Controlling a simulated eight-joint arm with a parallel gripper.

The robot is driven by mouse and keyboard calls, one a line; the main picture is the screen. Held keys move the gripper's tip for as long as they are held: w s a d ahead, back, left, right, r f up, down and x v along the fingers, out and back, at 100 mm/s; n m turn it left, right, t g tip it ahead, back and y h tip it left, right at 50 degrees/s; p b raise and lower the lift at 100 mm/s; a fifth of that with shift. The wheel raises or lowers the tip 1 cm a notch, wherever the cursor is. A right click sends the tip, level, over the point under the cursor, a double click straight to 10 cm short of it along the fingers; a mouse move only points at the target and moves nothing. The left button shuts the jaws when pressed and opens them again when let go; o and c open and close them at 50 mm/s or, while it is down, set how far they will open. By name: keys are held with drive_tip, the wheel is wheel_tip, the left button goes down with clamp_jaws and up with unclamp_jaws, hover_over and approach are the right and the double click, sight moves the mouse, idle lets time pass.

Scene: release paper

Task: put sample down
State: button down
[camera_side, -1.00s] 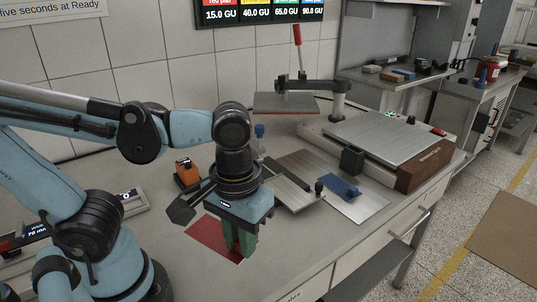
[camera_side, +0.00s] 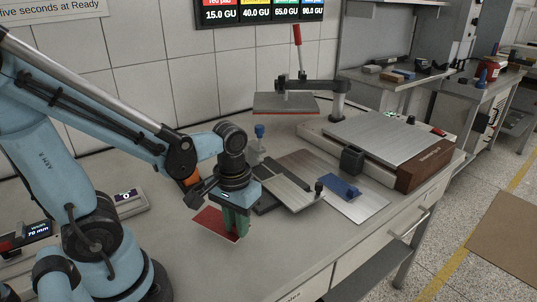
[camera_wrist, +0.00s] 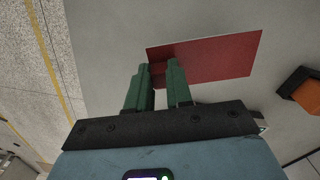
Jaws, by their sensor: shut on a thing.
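The red sample is a thin flat rectangular sheet (camera_side: 213,222). It shows at the left of my gripper (camera_side: 237,232) in the side view. My green fingers point down and are shut on one end of the sheet. In the wrist view the sheet (camera_wrist: 215,56) stretches right from between the fingertips of my gripper (camera_wrist: 158,72). It looks roughly level over the grey bench top (camera_side: 270,255). I cannot tell whether its underside touches the bench.
An orange device (camera_wrist: 306,92) lies right of the sheet in the wrist view. A press (camera_side: 285,103) stands behind. The bench front is clear.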

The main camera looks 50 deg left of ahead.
drive_tip(key=shift+w+a+f, duration=0.1)
drive_tip(key=shift+a+f, duration=0.05)
drive_tip(key=shift+f, duration=2)
drive_tip(key=shift+f, duration=0.15)
drive_tip(key=c, duration=1)
unclamp_jaws()
drive_tip(key=shift+r, duration=6.05)
drive_tip(key=shift+w+d+r+m+t, duration=0.1)
drive_tip(key=shift+w+r+m+t, duration=0.1)
drive_tip(key=shift+w+m+t, duration=0.8)
drive_tip(key=shift+w+d+r+m+t, duration=0.2)
drive_tip(key=shift+w+m+t, duration=0.35)
drive_tip(key=shift+t, duration=0.85)
drive_tip(key=shift+w+d+r+m+t, duration=0.1)
drive_tip(key=shift+w+r+m+t, duration=0.15)
drive_tip(key=shift+w+m+t, duration=0.6)
